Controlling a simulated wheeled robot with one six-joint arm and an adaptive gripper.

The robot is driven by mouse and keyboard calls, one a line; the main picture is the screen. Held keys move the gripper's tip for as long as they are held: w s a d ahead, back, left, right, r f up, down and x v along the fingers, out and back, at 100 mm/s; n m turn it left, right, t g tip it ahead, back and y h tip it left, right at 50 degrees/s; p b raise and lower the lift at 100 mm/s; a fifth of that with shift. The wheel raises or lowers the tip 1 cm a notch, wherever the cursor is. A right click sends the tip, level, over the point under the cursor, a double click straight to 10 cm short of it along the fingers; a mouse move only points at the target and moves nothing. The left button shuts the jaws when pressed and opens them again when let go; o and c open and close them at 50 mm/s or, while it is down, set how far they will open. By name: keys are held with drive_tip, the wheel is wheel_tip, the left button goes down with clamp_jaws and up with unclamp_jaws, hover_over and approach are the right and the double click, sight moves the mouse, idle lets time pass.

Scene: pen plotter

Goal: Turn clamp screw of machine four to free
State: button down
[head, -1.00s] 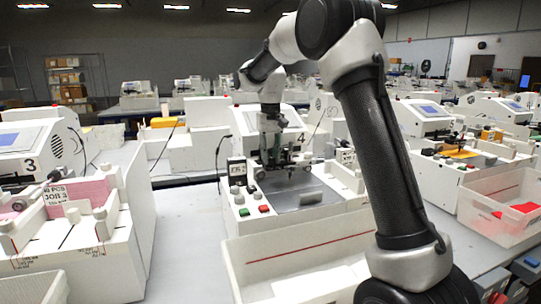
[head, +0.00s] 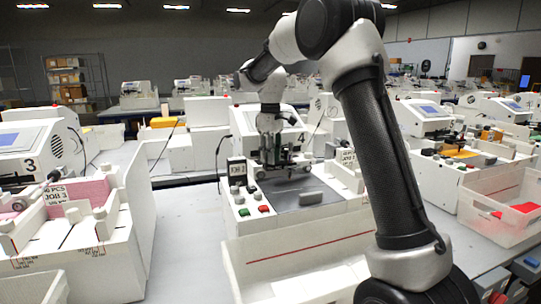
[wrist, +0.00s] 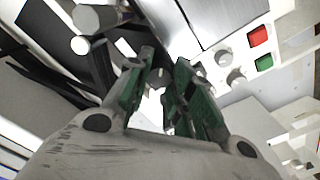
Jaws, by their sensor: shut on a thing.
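Machine four (head: 297,112) is a white machine in the middle of the head view, with a grey bed plate (head: 300,212) at its front. My gripper (head: 283,166) points down over the left rear of this bed. In the wrist view my gripper (wrist: 160,75) has its green-sided fingers closed around a small pale piece (wrist: 158,80), which appears to be the clamp screw. The fingers hide most of it, so its angle cannot be read. In the head view the screw is hidden by the gripper.
Red (wrist: 258,36) and green (wrist: 264,63) buttons and grey knobs lie close by in the wrist view. An open white bin (head: 300,265) sits in front. Machine three (head: 28,166) stands left across a clear grey gap.

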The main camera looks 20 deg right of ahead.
idle(0.3)
drive_tip(key=c, duration=1.2)
unclamp_jaws()
wheel_tip(320, 180, up, 12)
